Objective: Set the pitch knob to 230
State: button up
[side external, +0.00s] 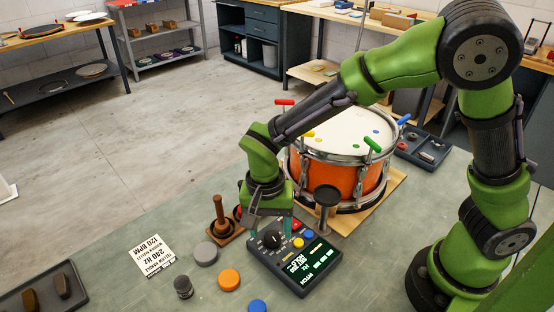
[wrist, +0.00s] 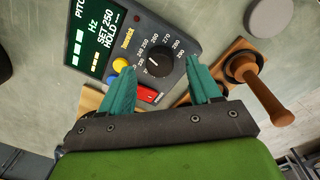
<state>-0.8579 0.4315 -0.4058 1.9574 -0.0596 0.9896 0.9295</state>
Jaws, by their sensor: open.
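The dark pitch knob (wrist: 158,62) sits on a grey control box (side external: 317,280) on the bench, with a numbered scale around it. In the wrist view the box's screen (wrist: 95,35) reads PITCH, Hz, SET 250 and HOLD. The knob also shows in the side view (side external: 272,239). My gripper (side external: 269,224) points down over the knob end of the box. Its teal fingers (wrist: 161,66) are apart, one on each side of the knob in the wrist view, with nothing held. Whether they touch the knob I cannot tell.
Yellow and red buttons (side external: 297,242) sit beside the knob. An orange drum (side external: 330,172) stands behind the box, and a brown wooden stand (side external: 220,222) to its left. Grey (side external: 204,254) and orange (side external: 229,280) discs and a printed card (side external: 152,256) reading 240 Hz lie left.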

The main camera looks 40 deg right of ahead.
aim_at(272, 239)
jog(key=shift+f, duration=1.15)
jog(key=c, duration=1)
jog(key=shift+c, duration=0.2)
jog(key=shift+s+n, duration=0.1)
jog(key=shift+n, duration=0.3)
jog(key=n, duration=0.5)
jog(key=shift+r+n, duration=0.1)
jog(key=shift+n, duration=0.2)
jog(key=n, duration=0.5)
jog(key=shift+n+t, duration=0.3)
